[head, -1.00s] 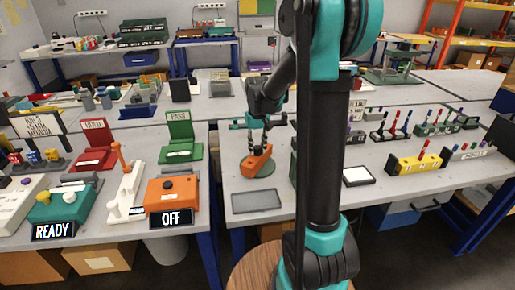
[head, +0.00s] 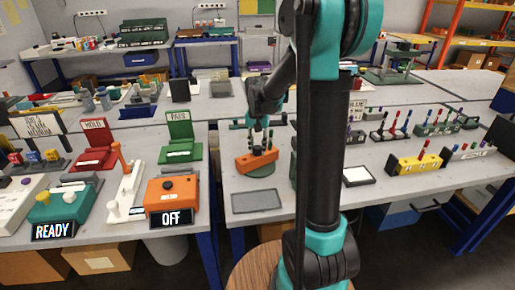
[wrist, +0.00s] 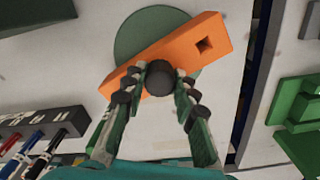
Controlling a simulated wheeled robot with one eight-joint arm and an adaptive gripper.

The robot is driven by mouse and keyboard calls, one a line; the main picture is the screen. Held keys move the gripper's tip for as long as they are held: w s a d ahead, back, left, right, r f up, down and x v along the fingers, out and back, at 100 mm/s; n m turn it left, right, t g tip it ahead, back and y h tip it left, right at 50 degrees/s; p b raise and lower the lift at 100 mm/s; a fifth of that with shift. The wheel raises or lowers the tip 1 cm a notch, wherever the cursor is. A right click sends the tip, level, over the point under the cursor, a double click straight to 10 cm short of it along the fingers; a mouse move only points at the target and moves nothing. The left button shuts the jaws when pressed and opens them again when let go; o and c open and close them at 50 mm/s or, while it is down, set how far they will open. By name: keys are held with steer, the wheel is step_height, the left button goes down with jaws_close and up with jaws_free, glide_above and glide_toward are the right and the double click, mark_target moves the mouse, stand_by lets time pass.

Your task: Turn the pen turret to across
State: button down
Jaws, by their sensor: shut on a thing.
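The pen turret is an orange bar (head: 243,165) on a round green base (head: 262,172) on the middle table. In the wrist view the orange bar (wrist: 212,30) has a square hole near its right end and lies tilted, right end higher, over the green disc (wrist: 135,32). A dark round knob (wrist: 159,78) stands at the bar's near edge. My gripper (wrist: 160,80) is shut on this knob, one fingertip on each side. In the head view my gripper (head: 257,148) is over the bar, which lies nearly crosswise.
A grey tray (head: 257,200) lies in front of the turret. A black-rimmed white pad (head: 359,176) and a yellow pen block (head: 416,164) are to the right. The wrist view shows a dark pen rack (wrist: 40,122) at left. An orange box (head: 171,190) stands left, across a gap.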

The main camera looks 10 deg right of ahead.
steer(key=shift+m, duration=2.3)
steer(key=c, duration=1.2)
jaws_free()
step_height(320, 180, up, 12)
